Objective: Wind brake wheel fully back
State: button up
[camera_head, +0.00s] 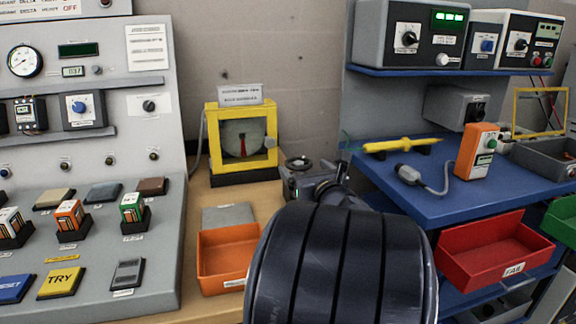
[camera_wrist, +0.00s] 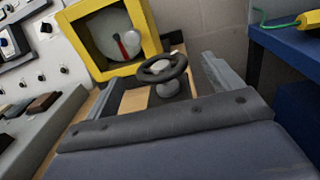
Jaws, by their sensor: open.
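The brake wheel is a small dark handwheel (camera_wrist: 162,68) on a grey hub. In the wrist view it stands upper middle, in front of the yellow-framed gauge box. It also shows in the head view (camera_head: 299,163), just left of my wrist. My gripper (camera_wrist: 165,80) is open, with one finger on each side of the wheel in the wrist view. I cannot tell whether either finger touches it. The yellow gauge box (camera_head: 215,121) holds a round pale dial with a red pointer near upright. In the head view my arm hides much of the gripper.
A grey control panel (camera_head: 150,235) with several switches stands at left. An orange bin (camera_head: 228,264) sits on the wooden bench in front of the gauge box. A blue bench (camera_head: 420,203) at right carries a yellow probe (camera_head: 402,145) and an orange tester (camera_head: 477,152). A red bin (camera_head: 490,262) sits below.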

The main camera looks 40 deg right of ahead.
aim_at(299, 161)
jog(key=x, duration=0.5)
jog(key=c, duration=1)
jog(key=shift+r+y, duration=0.1)
jog(key=shift+y, duration=0.2)
jog(key=n+t+y+p, duration=0.1)
jog(key=n+y+p, duration=0.1)
jog(key=y+p, duration=0.1)
jog(key=shift+s+d+r+n+y+p, duration=0.1)
jog(key=shift+n+y+p, duration=0.2)
jog(key=shift+n+p, duration=0.1)
jog(key=n+y+p, duration=0.1)
jog(key=y+p, duration=0.1)
jog(key=n+y+p, duration=0.2)
jog(key=y, duration=0.1)
jog(key=shift+n+y, duration=0.3)
jog(key=shift+n+y+p, duration=0.55)
jog(key=shift+n+y, duration=0.05)
jog(key=shift+y, duration=0.3)
